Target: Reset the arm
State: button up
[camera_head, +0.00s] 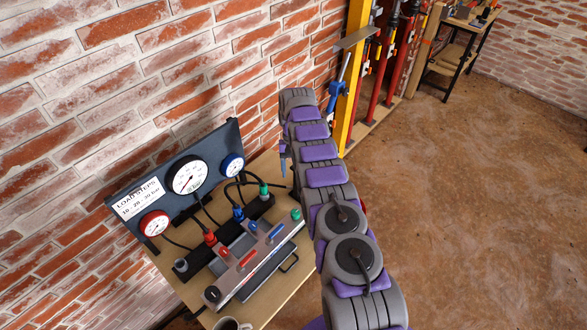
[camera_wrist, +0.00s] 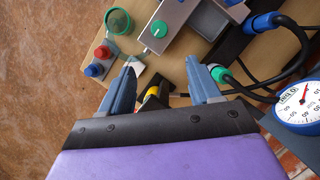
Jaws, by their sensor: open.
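My gripper (camera_wrist: 163,65) shows in the wrist view with its two blue-grey fingers spread apart and nothing held between them. It is over the wooden bench (camera_wrist: 172,72), close to the hose-and-valve unit. In the head view my arm reaches up from the bottom right past the bench's right side. A blue finger (camera_head: 283,160) shows there left of the arm's end; the rest of the gripper is hidden by the arm. A small yellow and black item (camera_wrist: 153,92) lies partly hidden beyond the gripper's palm.
A grey valve block (camera_head: 262,255) with coloured levers and a gauge panel (camera_head: 175,185) stand on the bench at the wall. A mug (camera_head: 232,324) is at its front edge. A yellow post (camera_head: 352,70) and red pipes stand beyond my arm. The floor (camera_head: 480,190) at right is clear.

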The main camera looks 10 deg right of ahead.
jog(key=s+r+t+b, duration=0.1)
jog(key=s+r+b, duration=0.6)
jog(key=s+r, duration=1.05)
jog(key=s+f+b, duration=0.2)
jog(key=s+b, duration=0.1)
jog(key=s, duration=1.3)
jog(key=s+a+f+n+t+b, duration=0.1)
jog(key=s+b, duration=0.2)
jog(key=s, duration=1.3)
jog(key=shift+s+f+n+t+h+b, duration=0.15)
jog(key=shift+f+n+t+h+b, duration=0.15)
jog(key=shift+f+b, duration=0.05)
